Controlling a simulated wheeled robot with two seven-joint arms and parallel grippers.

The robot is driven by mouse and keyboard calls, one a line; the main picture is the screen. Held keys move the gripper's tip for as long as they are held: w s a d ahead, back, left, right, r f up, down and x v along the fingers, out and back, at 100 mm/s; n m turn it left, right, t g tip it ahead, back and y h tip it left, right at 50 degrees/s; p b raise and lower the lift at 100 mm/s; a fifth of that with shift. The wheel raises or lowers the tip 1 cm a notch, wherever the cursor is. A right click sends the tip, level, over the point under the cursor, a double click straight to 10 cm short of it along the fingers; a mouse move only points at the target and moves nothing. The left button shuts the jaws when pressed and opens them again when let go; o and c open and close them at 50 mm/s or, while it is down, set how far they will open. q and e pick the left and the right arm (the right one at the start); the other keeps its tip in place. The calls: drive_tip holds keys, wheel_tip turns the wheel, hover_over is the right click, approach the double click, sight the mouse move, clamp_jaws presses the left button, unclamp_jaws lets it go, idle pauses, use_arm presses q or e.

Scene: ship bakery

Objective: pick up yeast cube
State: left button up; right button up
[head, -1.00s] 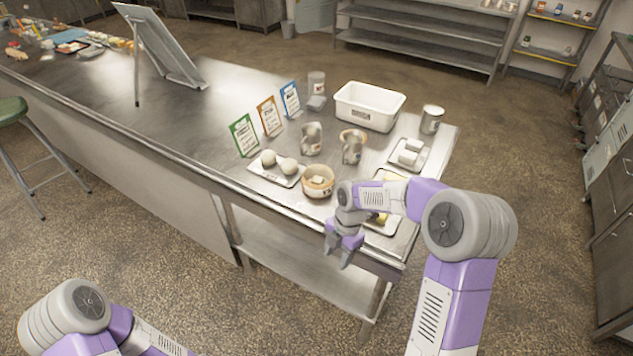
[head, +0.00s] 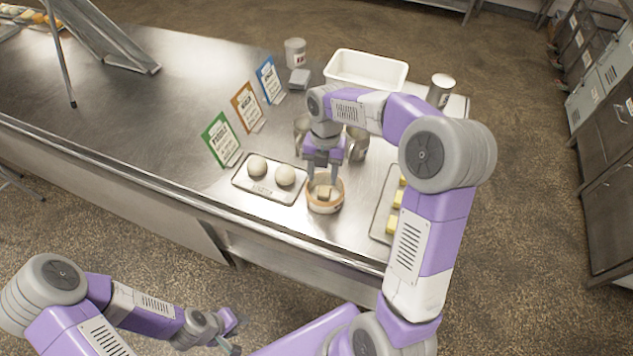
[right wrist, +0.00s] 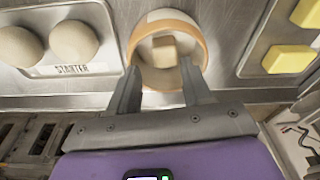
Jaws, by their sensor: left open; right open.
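The yeast cube (head: 324,192) is a small beige block lying in a round bowl with an orange-brown rim (head: 325,207) near the table's front edge. In the right wrist view the cube (right wrist: 163,50) sits in the bowl (right wrist: 150,24), ahead of the fingertips. My right gripper (head: 322,181) is open, pointing down over the bowl, its fingers (right wrist: 157,75) on either side below the cube in the picture. It holds nothing. My left gripper (head: 232,335) is low at the bottom of the head view, away from the table, open and empty.
A tray marked STARTER (head: 266,197) with two dough balls (head: 257,166) lies left of the bowl. A tray with yellow blocks (head: 384,215) is to the right. Metal canisters (head: 357,144) stand behind, partly hidden by my right arm. Sign cards (head: 221,140) and a white bin (head: 366,68) are further back.

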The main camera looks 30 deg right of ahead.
sight(324, 198)
drive_tip(key=f, duration=0.2)
drive_tip(key=s+f+b, duration=0.1)
drive_tip(key=f, duration=0.3)
drive_tip(key=shift+s+a, duration=0.15)
drive_tip(key=shift+s, duration=0.15)
drive_tip(key=shift+c, duration=0.5)
drive_tip(key=shift+w, duration=0.1)
drive_tip(key=c, duration=0.6)
